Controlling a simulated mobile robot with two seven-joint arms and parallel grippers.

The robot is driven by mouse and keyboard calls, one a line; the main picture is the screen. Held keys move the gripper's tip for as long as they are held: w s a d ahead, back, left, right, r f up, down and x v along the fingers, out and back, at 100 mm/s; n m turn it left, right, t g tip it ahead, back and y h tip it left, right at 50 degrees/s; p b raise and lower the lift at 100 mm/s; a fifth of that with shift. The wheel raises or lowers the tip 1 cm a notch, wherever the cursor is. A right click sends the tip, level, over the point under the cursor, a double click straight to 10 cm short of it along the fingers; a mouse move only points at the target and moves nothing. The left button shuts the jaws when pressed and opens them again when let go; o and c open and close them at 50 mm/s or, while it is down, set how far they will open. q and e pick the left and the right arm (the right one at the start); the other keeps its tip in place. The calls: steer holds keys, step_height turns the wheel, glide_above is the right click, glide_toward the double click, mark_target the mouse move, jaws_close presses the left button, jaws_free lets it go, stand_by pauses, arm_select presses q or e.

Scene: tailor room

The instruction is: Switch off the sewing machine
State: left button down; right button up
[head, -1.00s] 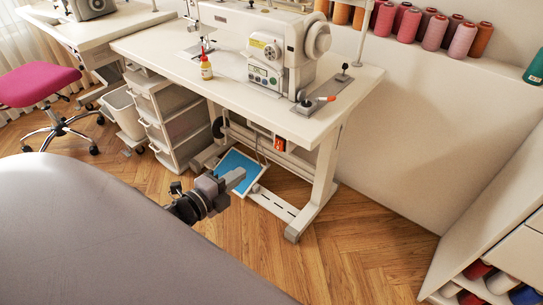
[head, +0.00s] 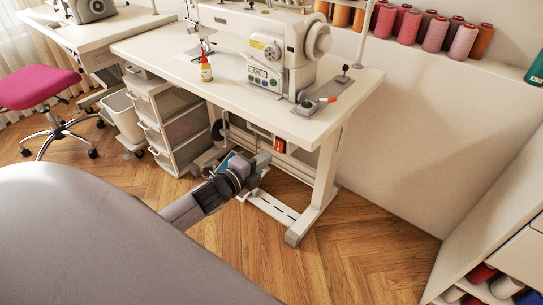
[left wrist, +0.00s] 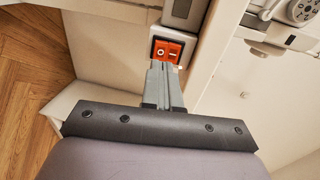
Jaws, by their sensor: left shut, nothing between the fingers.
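The white sewing machine (head: 292,45) stands on its white table (head: 225,75). Its orange-red power switch (head: 279,146) is mounted under the tabletop, near the right leg. In the left wrist view the switch (left wrist: 167,50) shows a circle mark on the left and a line mark on the right. My left gripper (head: 262,160) is under the table, just below and left of the switch. In the left wrist view its fingers (left wrist: 162,66) are shut and empty, their tips at the lower edge of the switch. I cannot tell whether they touch it. My right gripper is out of view.
A white drawer unit (head: 172,120) stands under the table, left of my gripper. The table's right leg (head: 325,170) is close on the right. A grey rounded surface fills the lower left. Wooden floor (head: 360,250) is free at right.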

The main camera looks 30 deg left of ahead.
mark_target(279, 150)
arm_select(q)
steer(key=shift+w+d+f, duration=0.1)
steer(key=shift+w+f, duration=0.05)
steer(key=shift+w, duration=0.8)
steer(key=shift+w+d+f, duration=0.1)
steer(key=shift+w+f, duration=0.05)
steer(key=shift+w, duration=0.75)
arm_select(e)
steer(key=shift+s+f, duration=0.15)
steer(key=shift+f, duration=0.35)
arm_select(q)
steer(key=shift+b, duration=0.35)
